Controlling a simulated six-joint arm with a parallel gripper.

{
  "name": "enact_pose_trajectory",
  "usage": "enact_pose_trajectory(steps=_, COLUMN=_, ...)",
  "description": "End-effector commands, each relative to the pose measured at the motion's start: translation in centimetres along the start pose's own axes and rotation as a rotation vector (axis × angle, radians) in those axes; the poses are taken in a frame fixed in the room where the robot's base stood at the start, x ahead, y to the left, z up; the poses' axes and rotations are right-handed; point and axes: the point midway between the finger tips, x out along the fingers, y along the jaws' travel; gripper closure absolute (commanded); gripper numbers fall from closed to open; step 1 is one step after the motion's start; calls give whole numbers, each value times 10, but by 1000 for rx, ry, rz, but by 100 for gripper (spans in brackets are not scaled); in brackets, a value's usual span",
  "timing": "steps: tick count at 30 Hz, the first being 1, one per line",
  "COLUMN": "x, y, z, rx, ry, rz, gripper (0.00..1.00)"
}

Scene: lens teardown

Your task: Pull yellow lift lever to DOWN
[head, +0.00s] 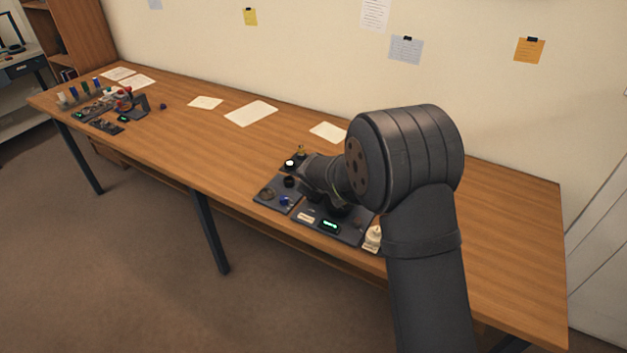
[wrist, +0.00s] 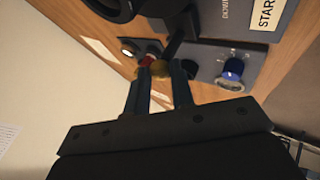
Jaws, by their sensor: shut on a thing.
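The yellow lift lever's ball knob (wrist: 160,68) is between the fingertips of my gripper (wrist: 160,70) in the wrist view. My gripper is shut on it. A dark rod runs from the knob up towards the dark panel. Part of a DOWN label (wrist: 226,10) shows on the panel near the top of the wrist view.
A blue knob (wrist: 233,70) and a START label (wrist: 266,14) are on the panels. Papers (head: 251,113) lie behind; the table's middle is clear.

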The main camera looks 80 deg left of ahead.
Motion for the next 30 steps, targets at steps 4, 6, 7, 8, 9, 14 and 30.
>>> enact_pose_trajectory(steps=4, x=2, y=-4, z=2, rx=0, ry=-6, rz=-6, gripper=56)
enact_pose_trajectory(steps=6, x=1, y=-3, z=2, rx=0, ry=-5, rz=-5, gripper=56)
enact_pose_trajectory(steps=7, x=1, y=-3, z=1, rx=0, ry=-4, rz=-5, gripper=56)
enact_pose_trajectory(steps=8, x=1, y=-3, z=1, rx=0, ry=-4, rz=-4, gripper=56)
enact_pose_trajectory(steps=9, x=1, y=-3, z=1, rx=0, ry=-3, rz=-4, gripper=56)
enact_pose_trajectory(steps=14, x=-2, y=-2, z=0, rx=0, ry=-2, rz=-3, gripper=56)
enact_pose_trajectory(steps=30, x=-84, y=-1, z=-1, rx=1, ry=0, rz=-2, gripper=56)
